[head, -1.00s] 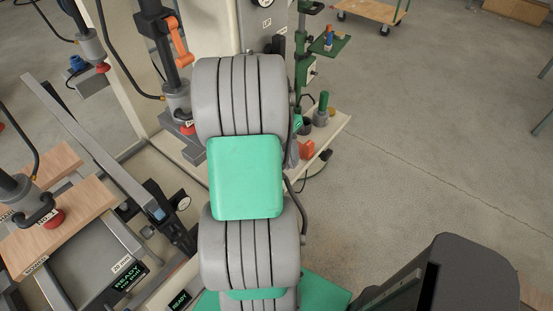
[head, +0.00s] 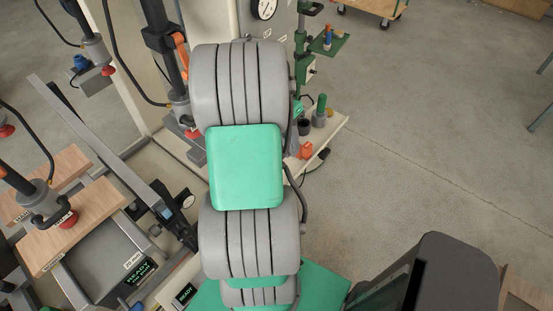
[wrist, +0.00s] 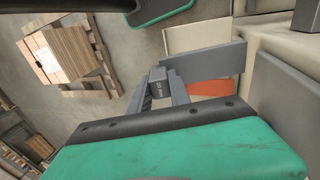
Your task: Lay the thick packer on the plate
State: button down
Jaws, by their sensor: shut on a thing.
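In the wrist view, my gripper (wrist: 172,88) is shut on a flat grey bar, which I take to be the thick packer (wrist: 215,66). The bar sticks out to the right from the fingers. An orange-red patch (wrist: 208,88) shows just beneath it, over a pale surface; I cannot tell whether they touch. A grey slab edge (wrist: 288,88) lies at the right; I cannot tell if it is the plate. In the head view my own arm hides the gripper and the packer.
In the head view, wooden boards (head: 100,210) under red-footed clamps stand at left, with a grey tray (head: 105,262) and a READY display (head: 143,270). A machine with a round gauge (head: 264,9) stands behind my arm. A shelf (head: 333,132) holds small tools.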

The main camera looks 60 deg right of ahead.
jog(key=shift+r+p, duration=1.65)
jog(key=shift+r, duration=0.4)
notch_tip(320, 180, up, 8)
jog(key=shift+w+a+f, duration=0.1)
jog(key=shift+f, duration=0.05)
